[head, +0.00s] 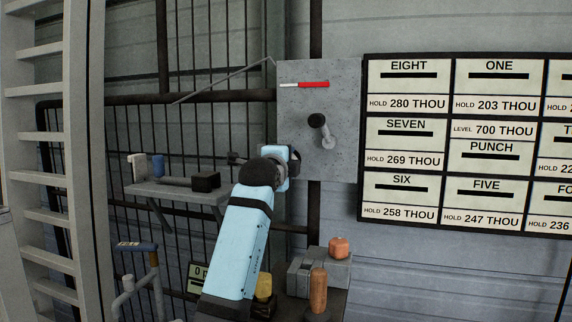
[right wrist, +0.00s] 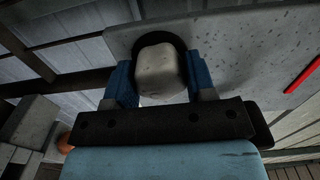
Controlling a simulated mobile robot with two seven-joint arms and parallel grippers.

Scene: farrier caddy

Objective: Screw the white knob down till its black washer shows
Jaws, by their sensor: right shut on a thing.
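The white knob (right wrist: 157,68) sits against the grey panel in the right wrist view, between the two blue fingers of my right gripper (right wrist: 160,84). The fingers are shut on its sides. A black ring shows behind the knob, around its top and sides; I cannot tell how it sits against the panel. In the head view my right gripper (head: 291,161) is at the lower left part of the grey panel (head: 345,75), and the hand hides the knob. My left gripper is not in view.
The panel also carries a red and white strip (head: 306,84) and a black and grey handle (head: 319,124). A board of labels (head: 449,114) hangs to the right. A shelf (head: 170,191) is at left; orange-topped items (head: 338,247) stand below the panel.

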